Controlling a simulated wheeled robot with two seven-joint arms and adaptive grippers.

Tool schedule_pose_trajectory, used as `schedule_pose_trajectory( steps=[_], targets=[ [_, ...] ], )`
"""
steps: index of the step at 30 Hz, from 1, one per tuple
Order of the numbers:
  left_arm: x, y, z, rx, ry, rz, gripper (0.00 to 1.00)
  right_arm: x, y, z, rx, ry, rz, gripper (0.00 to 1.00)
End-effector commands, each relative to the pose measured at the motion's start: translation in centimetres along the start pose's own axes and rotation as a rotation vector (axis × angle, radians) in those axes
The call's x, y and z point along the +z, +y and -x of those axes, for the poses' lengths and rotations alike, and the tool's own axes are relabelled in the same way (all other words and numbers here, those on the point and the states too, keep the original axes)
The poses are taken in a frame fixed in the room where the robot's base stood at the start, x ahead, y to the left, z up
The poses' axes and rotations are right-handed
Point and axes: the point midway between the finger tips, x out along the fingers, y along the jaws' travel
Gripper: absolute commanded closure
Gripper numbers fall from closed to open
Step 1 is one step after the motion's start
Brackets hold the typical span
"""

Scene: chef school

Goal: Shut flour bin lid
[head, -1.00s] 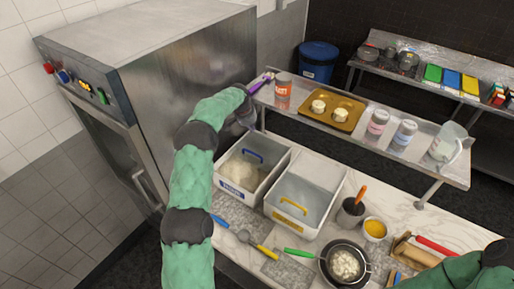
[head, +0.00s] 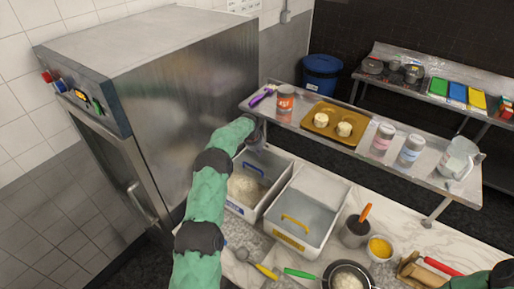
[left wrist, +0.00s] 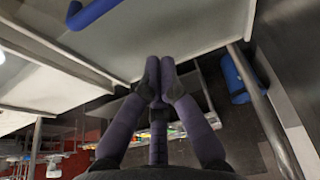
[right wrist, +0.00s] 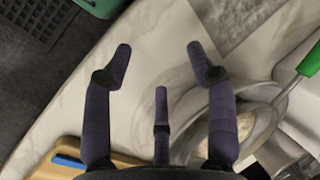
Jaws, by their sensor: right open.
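The flour bin (head: 236,210) is a white box with pale flour (head: 245,190) showing inside, so it stands open. A panel with a blue handle (head: 254,168), apparently its lid, is tilted up at the bin's back. My left gripper (head: 256,134) is at the far side of this panel, near its upper edge. In the left wrist view, the fingers (left wrist: 158,80) are drawn together beside the pale panel (left wrist: 140,45) and its blue handle (left wrist: 92,12); contact is unclear. My right gripper (right wrist: 157,55) is open and empty above the counter.
A second bin with a yellow handle (head: 295,222) stands right of the flour bin. A steel shelf (head: 350,138) with a tray and jars is behind. A large steel appliance (head: 170,100) is left. A pan (head: 347,276) and utensils crowd the counter front.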

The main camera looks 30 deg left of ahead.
Motion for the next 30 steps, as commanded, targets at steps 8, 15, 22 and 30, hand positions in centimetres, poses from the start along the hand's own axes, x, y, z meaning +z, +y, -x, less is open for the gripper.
schedule_pose_trajectory(
  steps=[8, 15, 22, 30],
  targets=[
    [0.0, 0.1, -2.6, 0.0, -0.001, -0.001, 1.0, 0.0, -0.2, 0.5, 0.0, 0.0, 0.0, 0.43],
    [1.6, 0.0, -2.1, 0.001, -0.001, 0.0, 1.0, 0.1, -0.5, 1.2, 0.0, 0.0, 0.0, 0.43],
    [3.2, 0.0, -1.9, 0.0, 0.0, 0.0, 1.0, 0.1, -0.7, 2.0, 0.0, 0.0, 0.0, 0.43],
    [4.0, 0.0, -1.9, 0.0, 0.001, -0.001, 1.0, 0.1, -0.8, 2.2, 0.0, 0.0, 0.0, 0.43]
  ],
)
